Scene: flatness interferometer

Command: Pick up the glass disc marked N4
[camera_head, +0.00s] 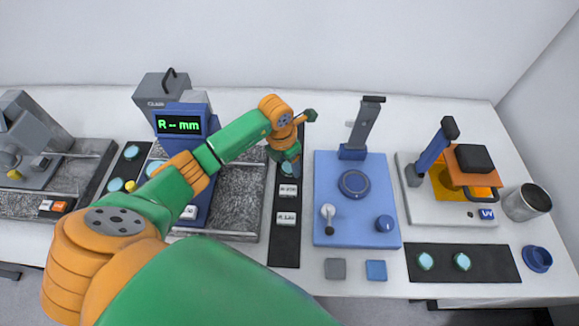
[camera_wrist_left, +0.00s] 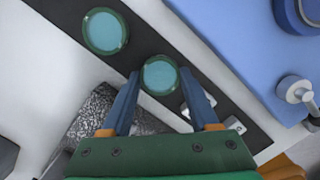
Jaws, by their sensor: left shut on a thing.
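My left gripper (camera_head: 287,157) reaches down over the black strip (camera_head: 286,241) left of the blue-based instrument. In the left wrist view, the left gripper (camera_wrist_left: 160,76) is shut on a round teal glass disc with a dark green rim (camera_wrist_left: 160,75). The disc sits between its blue fingertips, over the strip. I cannot read an N4 mark on it. A second similar disc (camera_wrist_left: 105,31) lies on the same strip, apart from the gripper. In the head view, the wrist and fingers mostly hide the held disc. My right gripper is out of view.
The blue-based instrument (camera_head: 327,170) with a knob and lever stands close right of the strip. A granite plate (camera_head: 239,190) with a green-lit display (camera_head: 179,125) is on the left. Other discs lie on a left strip (camera_head: 115,185) and a right strip (camera_head: 425,261).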

